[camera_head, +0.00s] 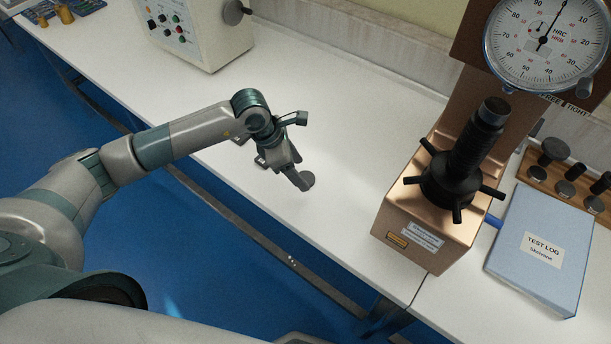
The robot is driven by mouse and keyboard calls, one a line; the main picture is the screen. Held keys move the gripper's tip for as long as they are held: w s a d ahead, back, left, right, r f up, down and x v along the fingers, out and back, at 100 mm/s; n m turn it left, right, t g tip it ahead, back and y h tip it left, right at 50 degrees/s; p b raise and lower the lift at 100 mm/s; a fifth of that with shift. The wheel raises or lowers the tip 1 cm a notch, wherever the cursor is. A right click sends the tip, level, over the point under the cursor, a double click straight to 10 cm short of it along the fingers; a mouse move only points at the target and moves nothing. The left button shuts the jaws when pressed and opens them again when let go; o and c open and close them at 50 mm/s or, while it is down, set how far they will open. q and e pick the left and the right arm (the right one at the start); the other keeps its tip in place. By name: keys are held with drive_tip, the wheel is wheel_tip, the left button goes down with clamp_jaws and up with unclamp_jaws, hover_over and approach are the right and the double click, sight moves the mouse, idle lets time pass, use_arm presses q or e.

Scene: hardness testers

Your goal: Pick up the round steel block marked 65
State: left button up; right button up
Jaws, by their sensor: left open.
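The round steel block (308,179) is a small grey disc lying on the white bench, partly hidden behind my left gripper's fingers. Its marking cannot be read from here. My left gripper (301,184) points down and forward at the block, with its fingertips at or right beside the disc. It is open; whether a finger touches the block cannot be told. My right gripper does not show.
A copper-coloured hardness tester (412,230) with a dial (547,45) stands to the right. A blue test log (540,245) and a wooden rack (537,170) of dark parts lie beyond it. A beige control box (205,35) stands at the back. Bench (345,120) between is clear.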

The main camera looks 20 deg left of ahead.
sight(306, 179)
use_arm(q)
drive_tip(key=shift+d+f, duration=0.2)
drive_tip(key=shift+f, duration=0.3)
drive_tip(key=shift+w+d+f, duration=0.15)
drive_tip(key=shift+f, duration=0.2)
drive_tip(key=shift+f+p, duration=0.25)
drive_tip(key=shift+p, duration=0.05)
drive_tip(key=shift+w+f, duration=0.1)
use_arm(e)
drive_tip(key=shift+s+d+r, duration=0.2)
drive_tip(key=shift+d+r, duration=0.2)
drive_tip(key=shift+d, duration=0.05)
use_arm(q)
drive_tip(key=shift+c, duration=0.2)
drive_tip(key=c, duration=1.3)
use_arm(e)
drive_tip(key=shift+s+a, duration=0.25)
